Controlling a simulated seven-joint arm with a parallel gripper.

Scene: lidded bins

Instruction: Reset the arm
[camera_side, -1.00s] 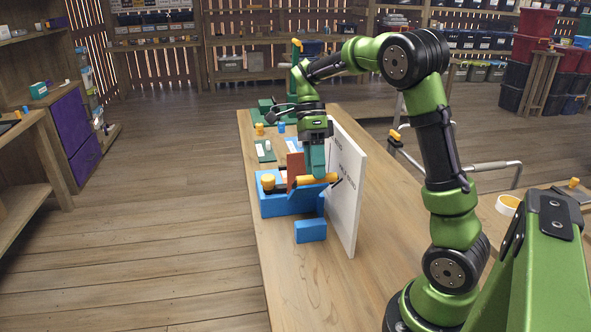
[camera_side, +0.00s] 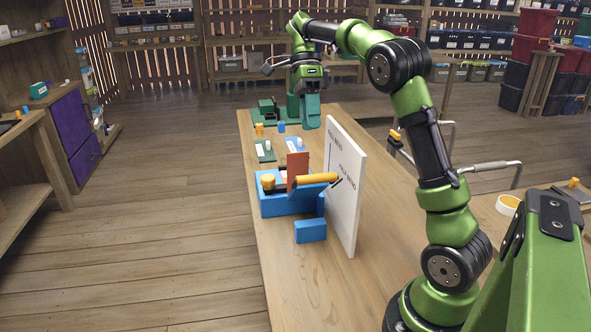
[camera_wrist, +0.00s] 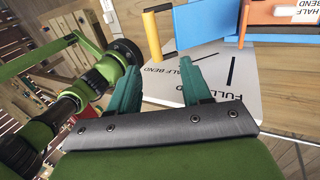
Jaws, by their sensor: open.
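My gripper (camera_side: 311,122) is raised over the back part of the table, above and apart from the things below. In the wrist view its two green fingers (camera_wrist: 160,92) are spread with nothing between them. A blue block-shaped fixture (camera_side: 285,205) stands on the table, with a yellow-orange handle (camera_side: 318,179) lying over it, a yellow knob (camera_side: 268,181) and a reddish-brown plate (camera_side: 297,168). The wrist view also shows the yellow handle (camera_wrist: 151,31) and the blue fixture (camera_wrist: 203,24). A white upright board (camera_side: 345,185) with "bend" lettering stands beside the fixture; it also shows in the wrist view (camera_wrist: 215,75).
A smaller blue block (camera_side: 310,231) sits in front of the fixture. Behind are small green plates (camera_side: 264,151) with pegs and a green device (camera_side: 268,107). The front of the wooden table (camera_side: 300,290) is clear. A tape roll (camera_side: 508,204) lies at right.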

